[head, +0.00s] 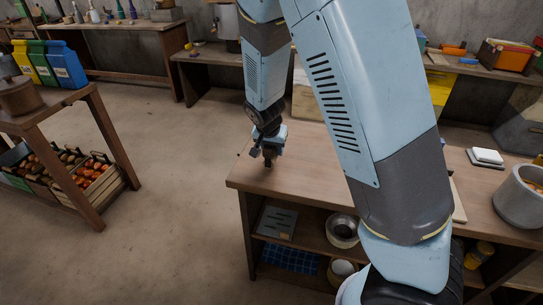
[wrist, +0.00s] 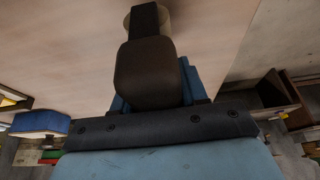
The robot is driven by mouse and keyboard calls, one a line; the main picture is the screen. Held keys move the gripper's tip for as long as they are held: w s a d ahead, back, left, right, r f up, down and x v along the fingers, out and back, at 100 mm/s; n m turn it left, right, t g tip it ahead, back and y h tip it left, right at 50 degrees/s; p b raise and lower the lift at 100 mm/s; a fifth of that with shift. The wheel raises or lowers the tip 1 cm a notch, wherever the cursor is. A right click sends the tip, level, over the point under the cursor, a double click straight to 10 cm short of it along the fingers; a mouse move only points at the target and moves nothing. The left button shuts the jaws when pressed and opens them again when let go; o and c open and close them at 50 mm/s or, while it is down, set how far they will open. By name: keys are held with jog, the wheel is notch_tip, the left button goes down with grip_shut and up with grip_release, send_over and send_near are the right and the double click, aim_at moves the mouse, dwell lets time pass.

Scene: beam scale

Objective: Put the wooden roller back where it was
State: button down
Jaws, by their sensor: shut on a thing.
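My gripper (head: 268,158) points down over the near left corner area of the wooden workbench (head: 310,170) in the head view. In the wrist view one dark finger covers most of the grip. A pale tan rounded end, which looks like the wooden roller (wrist: 166,24), shows on both sides of the fingertip (wrist: 146,20). My gripper is shut on it. The roller cannot be made out in the head view, and whether it touches the bench top cannot be told.
A metal bowl (head: 342,231) sits on the shelf below. A side table (head: 60,108) stands left, across open floor.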

jog(key=shift+w+a+f, duration=0.15)
jog(key=shift+w+f, duration=0.1)
jog(key=shift+f, duration=1.6)
jog(key=c, duration=0.6)
grip_release()
jog(key=shift+f, duration=0.1)
